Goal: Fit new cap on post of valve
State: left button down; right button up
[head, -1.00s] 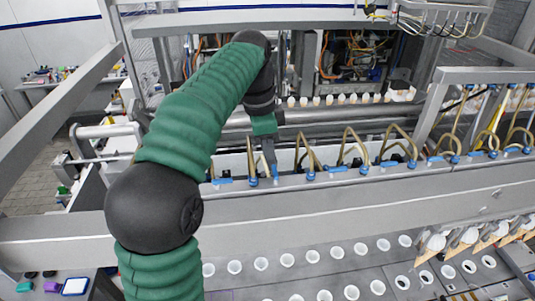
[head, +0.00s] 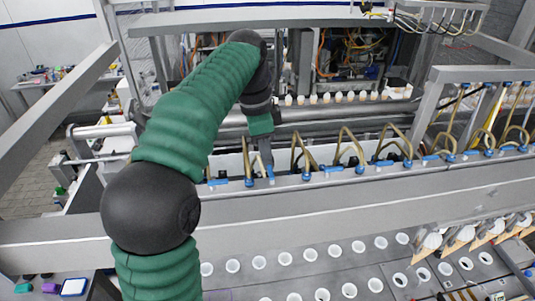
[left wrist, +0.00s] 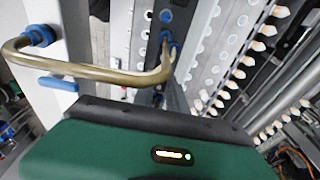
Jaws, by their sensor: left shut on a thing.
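My left gripper (head: 268,166) reaches down to the row of valves along the white rail, beside a gold bent tube (head: 246,160). Its narrow grey fingers are shut on a small blue piece, which looks like the cap (head: 271,173) and is mostly hidden by the fingers. In the left wrist view the fingers (left wrist: 173,75) point away toward blue fittings, with a blue cap-like piece (left wrist: 173,48) at their tips. The gold tube (left wrist: 95,70) passes close by. Whether the cap touches a valve post cannot be told. My right gripper is out of view.
More gold tubes with blue fittings (head: 352,150) line the rail to the right. A wide grey beam (head: 330,218) runs in front, above a plate with rows of white-rimmed holes (head: 310,254). Pale nozzles (head: 338,98) stand behind. A metal frame post (head: 432,110) rises at right.

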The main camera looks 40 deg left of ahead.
pick_arm(q)
jog(key=shift+a+f, duration=0.15)
dwell(0.5)
jog(key=shift+f+b, duration=0.25)
jog(key=shift+b, duration=0.05)
jog(key=shift+f+b, duration=0.75)
jog(key=shift+f, duration=0.45)
dwell(1.0)
jog(key=c, duration=1.5)
grip_release()
jog(key=shift+o, duration=1.2)
jog(key=shift+s+d+r, duration=0.2)
jog(key=shift+d, duration=0.1)
jog(key=shift+a, duration=0.15)
